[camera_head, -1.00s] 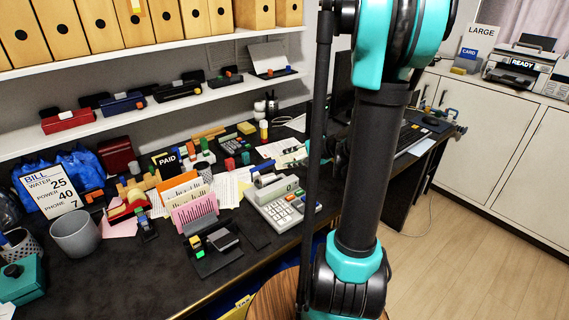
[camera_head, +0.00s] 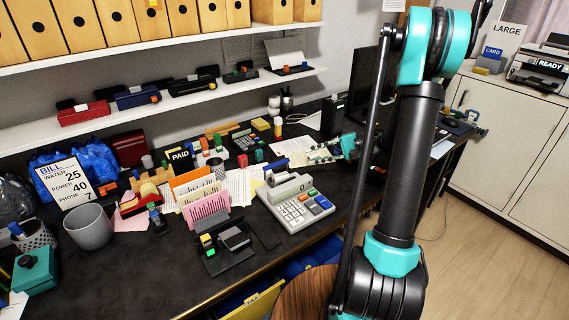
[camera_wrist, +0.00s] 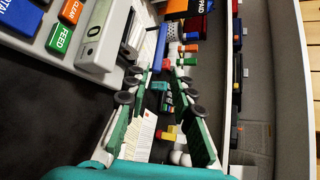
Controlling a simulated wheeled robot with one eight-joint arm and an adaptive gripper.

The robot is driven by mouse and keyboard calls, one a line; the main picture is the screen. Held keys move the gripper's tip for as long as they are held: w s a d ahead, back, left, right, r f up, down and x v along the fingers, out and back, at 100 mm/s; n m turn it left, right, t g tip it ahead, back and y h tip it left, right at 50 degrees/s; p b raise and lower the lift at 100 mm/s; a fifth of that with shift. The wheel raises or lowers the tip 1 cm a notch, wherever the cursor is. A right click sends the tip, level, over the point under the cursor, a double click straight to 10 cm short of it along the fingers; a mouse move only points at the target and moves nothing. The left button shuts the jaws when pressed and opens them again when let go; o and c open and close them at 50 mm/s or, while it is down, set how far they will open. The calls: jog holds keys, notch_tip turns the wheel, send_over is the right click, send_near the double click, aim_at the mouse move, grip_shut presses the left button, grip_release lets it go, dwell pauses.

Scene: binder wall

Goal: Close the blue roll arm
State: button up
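A grey desk calculator (camera_head: 292,208) with coloured keys stands on the dark desk. A small blue bar (camera_head: 277,163) stands up at its back, apparently the blue roll arm. In the wrist view the calculator's display housing (camera_wrist: 101,38) is at upper left, and a blue bar (camera_wrist: 141,14) shows just right of it near the top edge. My gripper (camera_head: 322,155) is right of and behind the calculator, above papers, apart from the blue bar. In the wrist view my gripper (camera_wrist: 163,76) has its green-padded fingers spread, with nothing between them.
A pink and orange file holder (camera_head: 203,205) and a black tray (camera_head: 228,252) stand left of the calculator. A capped bottle (camera_head: 278,127) and a monitor (camera_head: 372,80) are behind. A wall shelf (camera_head: 180,104) with staplers runs above. The desk front by the calculator is fairly clear.

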aim_at(280, 164)
jog(key=x, duration=1.2)
jog(key=shift+a, duration=0.2)
grip_shut()
